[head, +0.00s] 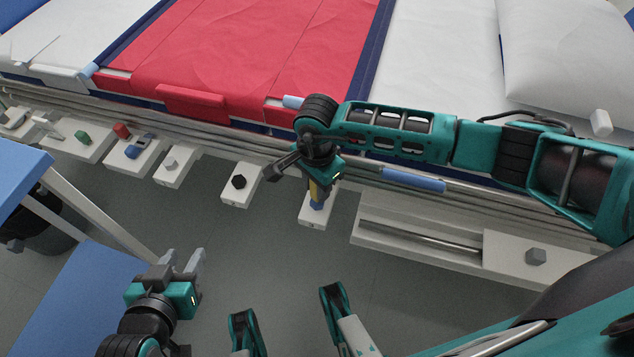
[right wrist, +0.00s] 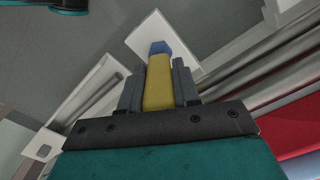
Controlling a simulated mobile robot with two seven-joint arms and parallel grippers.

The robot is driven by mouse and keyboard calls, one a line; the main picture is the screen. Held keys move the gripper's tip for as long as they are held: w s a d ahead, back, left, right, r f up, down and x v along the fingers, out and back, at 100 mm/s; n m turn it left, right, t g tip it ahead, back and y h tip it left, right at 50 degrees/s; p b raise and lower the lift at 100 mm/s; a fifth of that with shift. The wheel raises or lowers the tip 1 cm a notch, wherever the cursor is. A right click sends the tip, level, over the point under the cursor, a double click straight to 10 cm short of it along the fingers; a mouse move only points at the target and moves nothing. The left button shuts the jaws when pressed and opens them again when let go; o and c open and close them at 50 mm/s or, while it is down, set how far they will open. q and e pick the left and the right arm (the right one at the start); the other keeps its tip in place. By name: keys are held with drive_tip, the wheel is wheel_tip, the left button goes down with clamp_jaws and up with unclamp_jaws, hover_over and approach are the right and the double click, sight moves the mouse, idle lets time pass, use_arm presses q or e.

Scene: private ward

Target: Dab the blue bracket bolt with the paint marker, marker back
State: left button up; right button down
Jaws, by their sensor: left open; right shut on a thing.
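The yellow paint marker (right wrist: 158,85) is between the fingers of my right gripper (head: 318,183), which is shut on it. It points down at the blue bolt (head: 317,204) on a white bracket (head: 311,221) below the bed rail. In the right wrist view the blue bolt (right wrist: 160,47) shows right at the marker's far end. The marker's tip is hidden, so I cannot tell whether it touches the bolt. My left gripper (head: 184,262) is open and empty, at lower left, away from the brackets.
A bracket with a black bolt (head: 239,182) and one with a grey bolt (head: 171,163) are to the left. A blue table (head: 85,295) stands at lower left. The bed (head: 240,50) lies behind.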

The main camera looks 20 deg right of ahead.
drive_tip(key=shift+f, duration=0.1)
idle(0.3)
wheel_tip(320, 180, up, 6)
drive_tip(key=p, duration=0.4)
